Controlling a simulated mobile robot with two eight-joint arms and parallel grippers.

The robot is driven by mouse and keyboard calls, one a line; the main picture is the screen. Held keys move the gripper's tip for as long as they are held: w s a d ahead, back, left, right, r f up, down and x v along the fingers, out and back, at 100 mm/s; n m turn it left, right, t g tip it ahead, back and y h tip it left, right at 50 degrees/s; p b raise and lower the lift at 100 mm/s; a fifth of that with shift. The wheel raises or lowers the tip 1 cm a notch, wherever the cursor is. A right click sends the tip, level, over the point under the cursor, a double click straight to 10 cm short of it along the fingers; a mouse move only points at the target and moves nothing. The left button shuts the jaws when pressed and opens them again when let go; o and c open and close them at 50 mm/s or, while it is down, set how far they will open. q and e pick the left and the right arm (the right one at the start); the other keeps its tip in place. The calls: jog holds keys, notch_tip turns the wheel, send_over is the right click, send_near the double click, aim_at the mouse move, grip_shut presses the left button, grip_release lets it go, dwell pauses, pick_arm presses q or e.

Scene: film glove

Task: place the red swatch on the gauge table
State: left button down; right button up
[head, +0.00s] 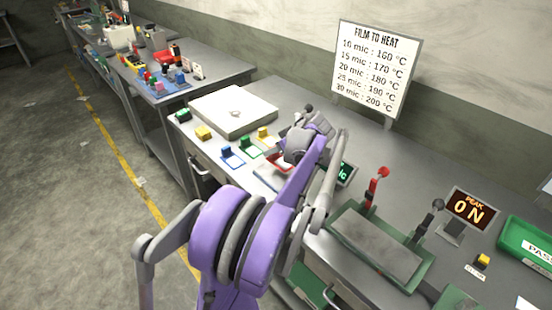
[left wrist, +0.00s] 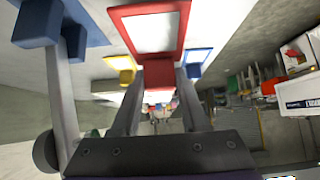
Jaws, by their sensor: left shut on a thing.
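The red swatch, a red frame around a pale film with a red block as its grip, shows in the left wrist view (left wrist: 158,14). My left gripper (left wrist: 158,88) is shut on its red block, with one finger on each side. In the head view the red swatch (head: 276,163) shows only in part beside my left gripper (head: 283,155), over the bench. A small display with green characters (head: 344,173) stands just right of the gripper. The gauge table cannot be made out clearly; my arm covers that part of the bench. My right gripper is not in view.
Blue (head: 230,157), green (head: 249,147) and yellow (head: 264,134) swatches lie left of the gripper. A white slab (head: 234,111) lies behind them. A green-framed press (head: 376,243) with a red lever (head: 375,187) stands to the right. A heat sign (head: 376,68) stands behind.

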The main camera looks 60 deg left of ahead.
aim_at(276, 156)
pick_arm(q)
jog(key=shift+f, duration=1.7)
jog(key=shift+w+f, duration=0.1)
jog(key=shift+c, duration=2.1)
grip_release()
jog(key=shift+r, duration=0.2)
jog(key=v, duration=1.2)
